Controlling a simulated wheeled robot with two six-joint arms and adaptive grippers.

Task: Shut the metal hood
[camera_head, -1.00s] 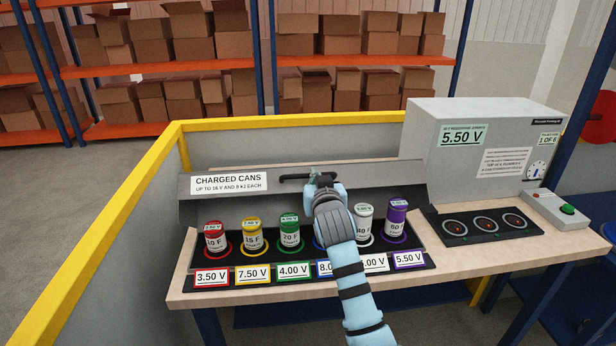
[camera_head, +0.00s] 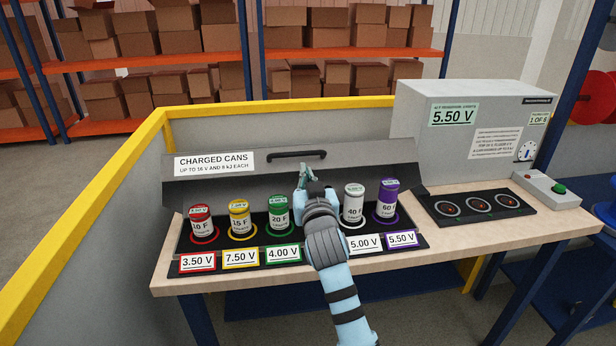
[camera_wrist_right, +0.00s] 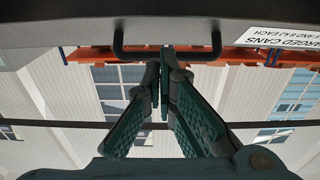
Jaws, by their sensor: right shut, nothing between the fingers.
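The metal hood (camera_head: 370,165) is a long dark grey panel, raised and tilted behind the row of cans. A white "CHARGED CANS" label is on its left part. Its black bar handle (camera_head: 297,154) is near the upper edge; it also shows in the right wrist view (camera_wrist_right: 135,54). My right gripper (camera_head: 306,174) is shut and empty, below the handle in the head view. In the right wrist view its fingertips (camera_wrist_right: 166,62) overlap the handle bar; I cannot tell whether they touch. My left gripper is not in view.
Several coloured cans (camera_head: 278,214) stand in the black tray (camera_head: 222,252) under the hood; my right arm hides part of the row. A grey cabinet (camera_head: 410,115) and a black panel with three round sockets (camera_head: 478,205) are at right. A yellow rail (camera_head: 280,107) runs behind.

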